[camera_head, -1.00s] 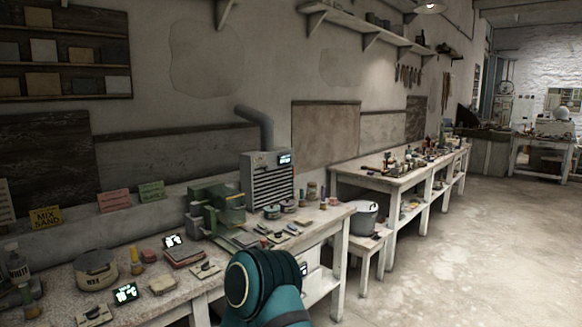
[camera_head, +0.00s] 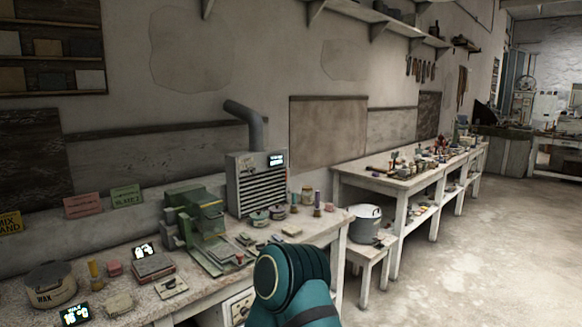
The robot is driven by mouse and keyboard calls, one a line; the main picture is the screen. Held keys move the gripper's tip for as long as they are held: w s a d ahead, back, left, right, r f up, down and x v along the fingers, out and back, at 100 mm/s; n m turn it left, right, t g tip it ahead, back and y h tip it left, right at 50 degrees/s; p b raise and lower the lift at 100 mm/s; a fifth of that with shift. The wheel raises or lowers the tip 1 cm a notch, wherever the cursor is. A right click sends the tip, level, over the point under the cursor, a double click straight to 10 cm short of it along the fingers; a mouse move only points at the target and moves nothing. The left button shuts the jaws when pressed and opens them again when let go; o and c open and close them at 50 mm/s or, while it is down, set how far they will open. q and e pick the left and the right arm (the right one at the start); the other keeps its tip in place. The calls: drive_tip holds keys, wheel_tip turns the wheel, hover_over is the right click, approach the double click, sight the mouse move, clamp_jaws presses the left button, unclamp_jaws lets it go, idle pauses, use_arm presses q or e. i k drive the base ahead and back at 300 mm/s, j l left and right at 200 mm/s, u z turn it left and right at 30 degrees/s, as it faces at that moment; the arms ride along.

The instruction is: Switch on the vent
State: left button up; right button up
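The vent (camera_head: 262,185) looks to be the grey louvred box at the back of the near workbench, against the wall. A bent grey pipe (camera_head: 250,120) rises from its top. A small lit display (camera_head: 276,160) sits at its upper right; its text is too small to read. A teal part of my own arm (camera_head: 295,285) shows at the bottom centre, in front of the bench's right part. Neither gripper is in view.
The near workbench (camera_head: 200,262) holds a green machine (camera_head: 195,222) left of the vent, with several small jars (camera_head: 305,196) to the right. A pot (camera_head: 366,223) stands on a low stool. A second bench (camera_head: 385,180) runs along the wall. The floor at right (camera_head: 450,270) is clear.

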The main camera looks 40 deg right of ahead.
sight(276, 238)
drive_tip(key=l, duration=0.5)
drive_tip(key=i+l+z, duration=0.1)
drive_tip(key=l, duration=0.45)
drive_tip(key=i+l, duration=0.15)
drive_tip(key=l, duration=0.35)
drive_tip(key=i+l+z, duration=0.1)
drive_tip(key=l, duration=0.4)
drive_tip(key=i+l, duration=0.1)
drive_tip(key=l, duration=0.4)
drive_tip(key=i+l+z, duration=0.1)
drive_tip(key=l, duration=0.4)
drive_tip(key=i+l, duration=0.15)
drive_tip(key=l, duration=0.35)
drive_tip(key=i+l+z, duration=0.1)
drive_tip(key=l, duration=0.4)
